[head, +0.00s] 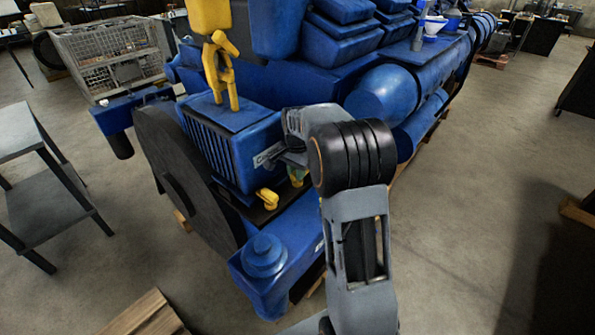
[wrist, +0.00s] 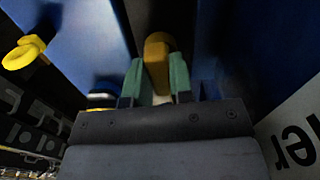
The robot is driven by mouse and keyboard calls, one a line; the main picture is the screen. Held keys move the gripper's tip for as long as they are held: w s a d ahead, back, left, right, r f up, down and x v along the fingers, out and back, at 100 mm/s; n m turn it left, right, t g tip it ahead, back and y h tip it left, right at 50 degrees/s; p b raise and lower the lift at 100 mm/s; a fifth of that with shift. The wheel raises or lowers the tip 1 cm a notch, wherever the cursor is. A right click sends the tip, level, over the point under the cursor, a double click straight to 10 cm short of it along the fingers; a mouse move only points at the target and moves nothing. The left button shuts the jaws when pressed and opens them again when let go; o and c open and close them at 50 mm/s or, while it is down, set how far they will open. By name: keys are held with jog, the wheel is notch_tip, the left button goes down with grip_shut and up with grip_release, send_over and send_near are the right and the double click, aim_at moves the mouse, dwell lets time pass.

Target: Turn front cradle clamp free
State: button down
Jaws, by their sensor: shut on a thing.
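A yellow clamp handle (wrist: 157,62) stands between the two green fingertips of my gripper (wrist: 156,82) in the wrist view. The gripper is shut on it, beside a blue wall. In the head view my gripper (head: 297,178) reaches down by the right side of the blue ribbed block, and my own arm hides most of the held clamp. A second yellow clamp (head: 267,198) sits on the dark ledge to the left of the gripper. A yellow knob-ended piece also shows at the left of the wrist view (wrist: 25,51).
The big blue engine (head: 380,93) fills the middle and back. A dark flywheel-like disc (head: 180,170) stands at its near left end. A grey table (head: 45,165) stands left.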

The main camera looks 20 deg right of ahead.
jog(key=shift+m, duration=0.4)
dwell(0.3)
jog(key=c, duration=1)
grip_release()
notch_tip(320, 180, up, 14)
jog(key=shift+b, duration=0.3)
